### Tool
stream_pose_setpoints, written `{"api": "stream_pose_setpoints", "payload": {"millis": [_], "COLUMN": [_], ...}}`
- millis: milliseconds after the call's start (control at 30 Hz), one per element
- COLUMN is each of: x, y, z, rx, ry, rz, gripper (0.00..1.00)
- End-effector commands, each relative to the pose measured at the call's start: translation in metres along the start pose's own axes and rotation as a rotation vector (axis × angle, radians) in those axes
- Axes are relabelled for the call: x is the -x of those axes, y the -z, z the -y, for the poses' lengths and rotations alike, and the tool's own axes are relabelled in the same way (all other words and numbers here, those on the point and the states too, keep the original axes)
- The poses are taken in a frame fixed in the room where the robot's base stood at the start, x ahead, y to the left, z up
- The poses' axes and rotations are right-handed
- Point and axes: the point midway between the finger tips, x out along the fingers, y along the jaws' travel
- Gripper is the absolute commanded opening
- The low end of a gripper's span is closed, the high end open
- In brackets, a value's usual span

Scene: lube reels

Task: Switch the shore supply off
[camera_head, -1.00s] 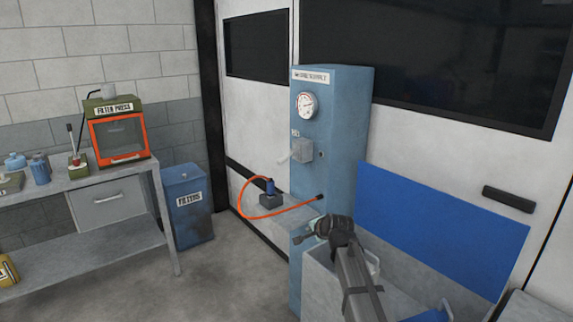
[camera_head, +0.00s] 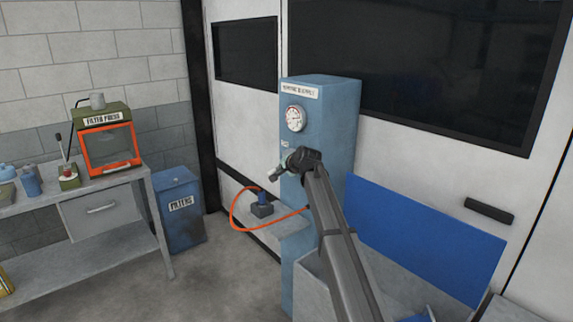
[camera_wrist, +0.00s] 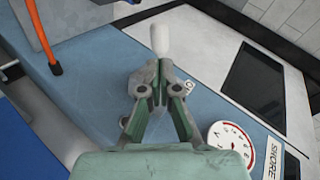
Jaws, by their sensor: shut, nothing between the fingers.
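The blue shore supply cabinet (camera_head: 335,115) stands against the wall, with a label and a round gauge (camera_head: 295,118) near its top. The gauge and the word SHORE also show in the wrist view (camera_wrist: 232,146). My gripper (camera_head: 275,174) is in front of the cabinet, below the gauge, and hides most of the grey switch box. In the wrist view my gripper (camera_wrist: 158,72) is shut and empty. The pale switch handle (camera_wrist: 160,40) sticks out just beyond the fingertips. I cannot tell whether they touch it.
An orange hose (camera_head: 234,205) loops from a small plug on the shelf (camera_head: 278,228) below. A grey bin with a raised blue lid (camera_head: 430,235) stands at the right. A workbench (camera_head: 110,190) and a blue filters bin (camera_head: 180,215) stand left.

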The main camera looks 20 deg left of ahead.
Motion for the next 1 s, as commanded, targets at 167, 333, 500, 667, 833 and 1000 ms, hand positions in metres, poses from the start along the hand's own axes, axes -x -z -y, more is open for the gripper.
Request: {"api": "stream_pose_setpoints", "payload": {"millis": [167, 333, 500, 667, 833, 1000], "x": [-0.033, -0.053, -0.062, -0.063, -0.063, -0.062], "y": [0.003, 0.002, 0.001, 0.0, 0.0, 0.013], "z": [0.003, 0.002, 0.001, 0.0, 0.0, -0.011], "rx": [0.0, 0.0, 0.0, 0.0, 0.0, 0.006], "ry": [-0.001, -0.001, 0.001, 0.001, 0.001, -0.004], "rz": [0.001, 0.0, -0.001, -0.001, -0.001, -0.022], "gripper": [0.0, 0.0, 0.0, 0.0, 0.0, 0.0]}}
